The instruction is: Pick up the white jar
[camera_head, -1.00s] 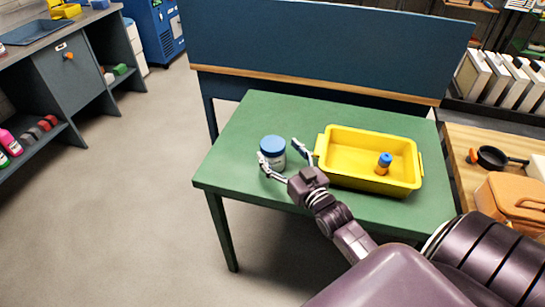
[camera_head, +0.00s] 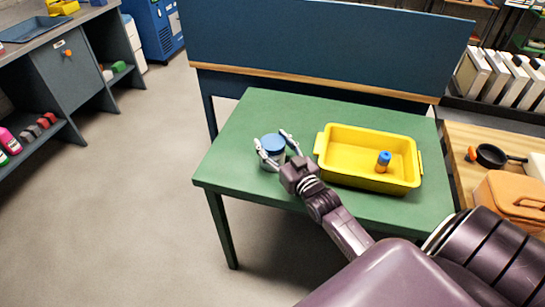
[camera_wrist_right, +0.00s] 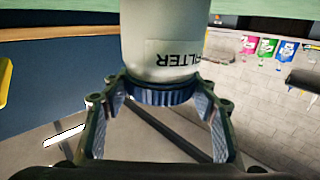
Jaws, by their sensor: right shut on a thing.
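The white jar (camera_head: 272,155) with a blue lid stands on the left part of the green table (camera_head: 240,140) in the head view. My right gripper (camera_head: 273,149) has one finger on each side of the jar and is shut on it. In the right wrist view the jar (camera_wrist_right: 165,50) appears upside down, with a label reading "FILTER". Its blue ribbed lid sits between the fingers of my right gripper (camera_wrist_right: 160,100). My left gripper is in neither view.
A yellow bin (camera_head: 345,178) holding a small orange bottle with a blue cap (camera_head: 383,161) stands right of the jar. A dark blue panel (camera_head: 320,45) rises behind the table. The table's left side is clear.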

